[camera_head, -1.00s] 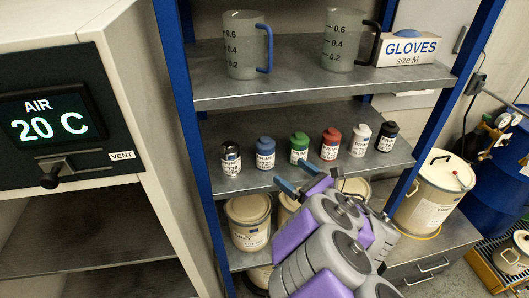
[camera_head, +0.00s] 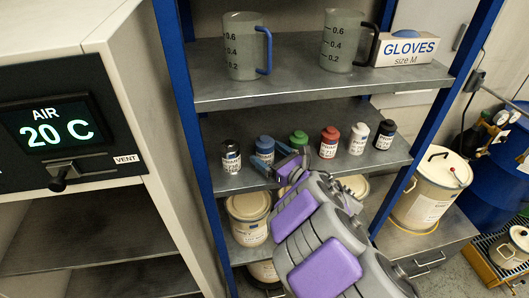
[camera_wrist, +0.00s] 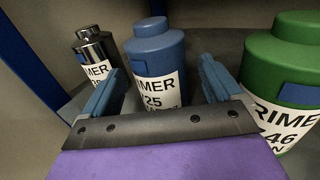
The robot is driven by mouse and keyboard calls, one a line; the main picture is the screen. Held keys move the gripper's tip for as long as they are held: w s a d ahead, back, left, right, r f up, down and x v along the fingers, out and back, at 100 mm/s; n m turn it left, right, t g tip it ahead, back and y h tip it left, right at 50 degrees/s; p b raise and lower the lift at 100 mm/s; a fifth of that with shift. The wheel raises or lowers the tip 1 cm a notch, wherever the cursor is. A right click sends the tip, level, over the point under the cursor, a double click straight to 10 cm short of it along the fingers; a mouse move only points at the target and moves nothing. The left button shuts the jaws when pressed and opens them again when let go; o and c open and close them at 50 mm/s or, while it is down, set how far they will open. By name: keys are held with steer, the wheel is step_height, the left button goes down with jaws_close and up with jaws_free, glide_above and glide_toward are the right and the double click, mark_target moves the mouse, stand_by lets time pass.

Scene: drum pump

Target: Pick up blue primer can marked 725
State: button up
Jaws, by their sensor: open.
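The blue primer can (camera_head: 265,148) stands upright on the middle shelf, second from the left in a row of small cans. In the wrist view the blue can (camera_wrist: 155,62) has a white label reading "PRIMER" and "25", its left part hidden. My gripper (camera_head: 272,165) is at the shelf's front, in front of this can. In the wrist view my gripper's blue fingers (camera_wrist: 160,85) are open, one on each side of the blue can's lower front. I cannot tell whether either finger touches it.
A chrome-and-black can (camera_wrist: 93,50) stands close left of the blue can, and a green can (camera_wrist: 285,85) close right. Red (camera_head: 329,142), white (camera_head: 359,138) and black (camera_head: 385,135) cans continue the row. The upper shelf (camera_head: 310,85) holds measuring jugs and a glove box (camera_head: 408,50).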

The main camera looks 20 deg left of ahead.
steer(key=shift+x, duration=2)
steer(key=shift+c, duration=0.2)
steer(key=c, duration=1.2)
